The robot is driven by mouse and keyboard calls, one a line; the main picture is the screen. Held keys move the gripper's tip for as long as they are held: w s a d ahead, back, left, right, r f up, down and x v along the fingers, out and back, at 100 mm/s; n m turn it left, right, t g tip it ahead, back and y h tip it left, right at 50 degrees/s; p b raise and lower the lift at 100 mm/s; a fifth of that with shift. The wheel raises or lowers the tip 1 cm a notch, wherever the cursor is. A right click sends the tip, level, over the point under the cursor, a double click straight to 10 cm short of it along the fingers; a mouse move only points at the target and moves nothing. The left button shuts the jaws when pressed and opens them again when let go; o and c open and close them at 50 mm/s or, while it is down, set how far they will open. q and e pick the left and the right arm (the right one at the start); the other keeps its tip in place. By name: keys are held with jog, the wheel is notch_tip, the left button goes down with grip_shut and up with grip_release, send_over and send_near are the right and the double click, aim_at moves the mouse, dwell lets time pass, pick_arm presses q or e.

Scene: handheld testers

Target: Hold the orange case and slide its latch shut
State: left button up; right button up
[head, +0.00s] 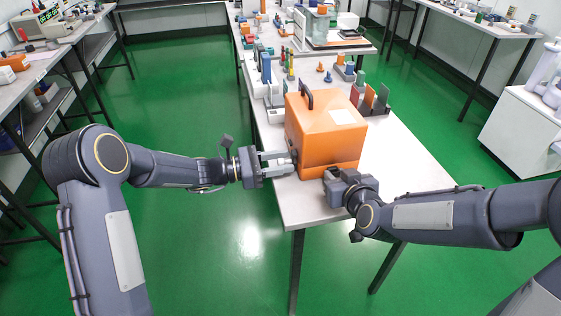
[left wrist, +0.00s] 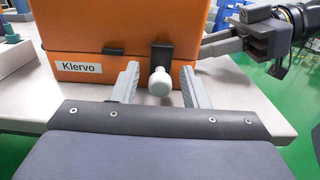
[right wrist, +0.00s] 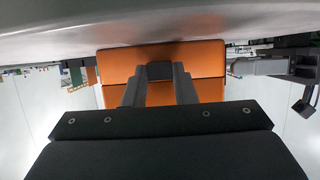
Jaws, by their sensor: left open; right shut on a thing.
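The orange case (head: 325,150) stands upright near the table's front edge, with a black handle on top. In the left wrist view, its side has a "Klervo" label and a black latch plate (left wrist: 161,57) with a white knob (left wrist: 160,83). My left gripper (head: 291,160) is open at that side. Its fingers (left wrist: 160,72) stand either side of the knob, with gaps showing. My right gripper (head: 331,178) is at the case's near face. In the right wrist view it is shut on a dark block (right wrist: 160,71) on the case.
Red and green upright pieces (head: 376,98) in a dark holder stand right of the case. A white device (head: 275,97) and several small coloured items are behind it. The table (head: 405,165) is clear at the right. Green floor lies left of the table.

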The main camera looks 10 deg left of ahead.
pick_arm(q)
grip_shut()
jog(key=shift+w+a, duration=0.3)
jog(key=shift+w, duration=0.65)
jog(key=shift+w+a, duration=0.35)
jog(key=shift+w, duration=0.6)
jog(key=shift+w+a, duration=0.3)
jog(key=shift+w, duration=0.65)
grip_release()
jog(key=v, duration=1.2)
